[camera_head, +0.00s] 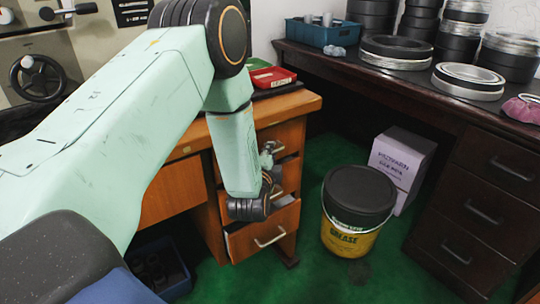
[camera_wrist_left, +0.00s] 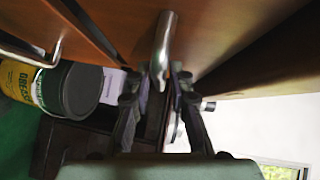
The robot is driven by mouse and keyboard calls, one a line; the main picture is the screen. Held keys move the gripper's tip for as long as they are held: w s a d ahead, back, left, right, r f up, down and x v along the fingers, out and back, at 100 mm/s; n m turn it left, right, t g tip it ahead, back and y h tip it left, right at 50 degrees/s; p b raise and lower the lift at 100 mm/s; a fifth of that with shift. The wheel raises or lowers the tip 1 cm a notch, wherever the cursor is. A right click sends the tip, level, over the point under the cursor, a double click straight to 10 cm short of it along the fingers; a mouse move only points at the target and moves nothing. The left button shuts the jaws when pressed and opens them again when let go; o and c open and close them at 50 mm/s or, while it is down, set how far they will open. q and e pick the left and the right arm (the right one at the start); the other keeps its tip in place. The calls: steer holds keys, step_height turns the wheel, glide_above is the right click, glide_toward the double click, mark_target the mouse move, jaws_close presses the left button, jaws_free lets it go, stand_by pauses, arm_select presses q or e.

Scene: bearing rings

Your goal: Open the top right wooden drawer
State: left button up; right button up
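The wooden desk (camera_head: 300,102) has a stack of drawers on its right side. The top right drawer (camera_head: 290,134) sits just under the desktop, partly hidden by my left arm. In the left wrist view, a metal drawer handle (camera_wrist_left: 166,42) runs out from a wooden front between the fingers of my left gripper (camera_wrist_left: 159,78). The fingers stand apart, one on each side of the handle, with a gap between them. In the head view my left gripper (camera_head: 268,158) is at the upper drawer fronts. My right gripper is not in view.
The bottom drawer (camera_head: 250,240) looks slightly ajar. A yellow grease bucket (camera_head: 350,240) with a black lid stands on the green floor right of the drawers, before a white box (camera_head: 402,160). A dark desk (camera_head: 480,150) with stacked rings is at right.

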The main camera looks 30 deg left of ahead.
arm_select(q)
steer(key=shift+a, duration=0.15)
jaws_close()
stand_by(0.4)
